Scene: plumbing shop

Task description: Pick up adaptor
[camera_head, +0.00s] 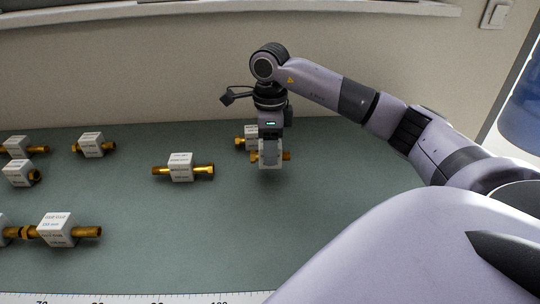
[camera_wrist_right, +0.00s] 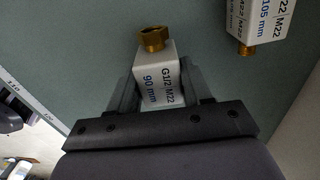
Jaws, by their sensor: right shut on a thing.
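My right gripper (camera_head: 270,165) is shut on a brass adaptor with a white block (camera_head: 268,148), toward the back right of the bench. In the right wrist view the held adaptor (camera_wrist_right: 156,68) sits between the two dark fingers (camera_wrist_right: 157,92). Its block reads "G1/2 M22 90 mm", and a brass end points away from the gripper. My left gripper is not in view.
Another adaptor (camera_head: 241,141) lies just behind the held one; a block marked 105 mm (camera_wrist_right: 262,17) shows in the wrist view. One more (camera_head: 181,170) lies left. Several others, including one at front (camera_head: 57,230), are farther left. The green bench (camera_head: 350,170) is clear to the right.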

